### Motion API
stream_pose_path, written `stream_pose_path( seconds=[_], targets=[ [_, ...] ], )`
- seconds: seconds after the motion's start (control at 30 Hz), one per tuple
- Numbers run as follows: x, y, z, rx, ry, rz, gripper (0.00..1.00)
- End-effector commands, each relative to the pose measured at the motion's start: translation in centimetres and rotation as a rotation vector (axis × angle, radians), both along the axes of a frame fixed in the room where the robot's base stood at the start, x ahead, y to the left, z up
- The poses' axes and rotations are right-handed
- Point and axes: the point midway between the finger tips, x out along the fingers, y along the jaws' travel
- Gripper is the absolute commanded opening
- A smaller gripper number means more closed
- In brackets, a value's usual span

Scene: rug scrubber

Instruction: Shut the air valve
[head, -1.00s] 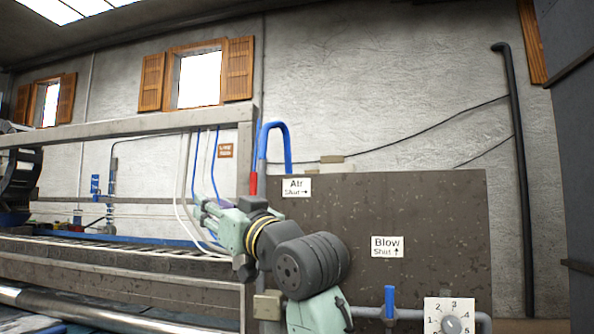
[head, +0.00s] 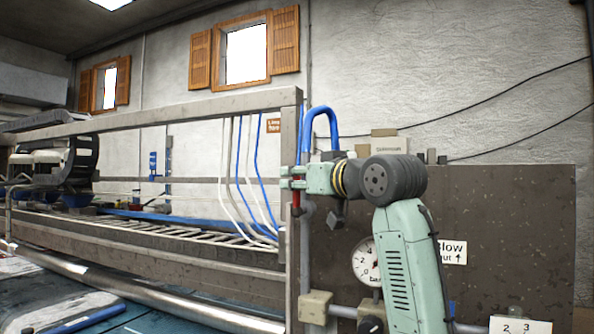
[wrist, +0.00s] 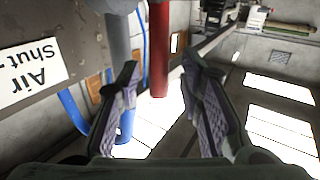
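The air valve's red handle (head: 297,206) hangs down beside the frame post, below the bent blue hose, in the head view. In the wrist view the red handle (wrist: 159,50) hangs between the two fingers, its lower end free. My gripper (head: 291,178) is level with the handle's upper part in the head view. The wrist view shows my gripper (wrist: 162,85) open, with a visible gap on both sides of the handle. My arm hides this sign in the head view.
The dark panel (head: 520,220) is behind my arm, with a "Blow" sign (head: 453,252) and a pressure gauge (head: 365,262) partly covered. A metal frame post (head: 291,240) stands close by my gripper. A numbered dial (head: 520,325) is at the bottom right.

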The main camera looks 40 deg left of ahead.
Motion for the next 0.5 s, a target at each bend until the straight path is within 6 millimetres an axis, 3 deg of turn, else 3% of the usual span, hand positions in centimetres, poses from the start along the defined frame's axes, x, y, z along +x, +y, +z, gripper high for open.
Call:
stream_pose_path(
  seconds=[0.2,0.5],
  targets=[
    [0.55,1.31,-0.02,0.000,0.000,-0.002,0.34],
    [0.55,1.36,-0.09,0.000,0.000,-0.002,0.31]
  ],
)
